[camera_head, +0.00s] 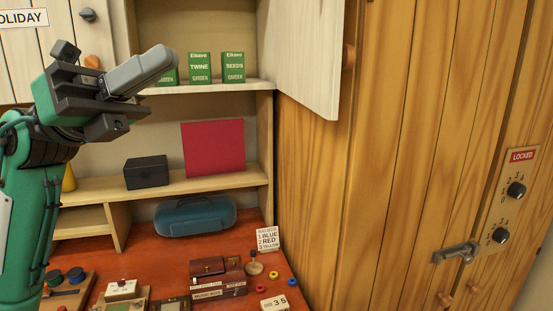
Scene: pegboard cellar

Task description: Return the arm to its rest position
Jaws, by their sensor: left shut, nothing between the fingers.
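My left arm comes in from the left, green with a dark wrist, and is raised in front of the shelves. My left gripper (168,57) points right and up. Its grey fingers are shut together with nothing between them. It shows in front of the upper shelf, near the green garden boxes; I cannot tell how far it is from them. My right gripper and right arm are not in view.
An open cupboard door (308,55) juts out right of the green boxes (200,68). A black box (146,173) and a red panel (213,148) stand on the middle shelf. The desk (190,252) holds a blue case (195,217) and small items. A locked wooden door (400,150) fills the right.

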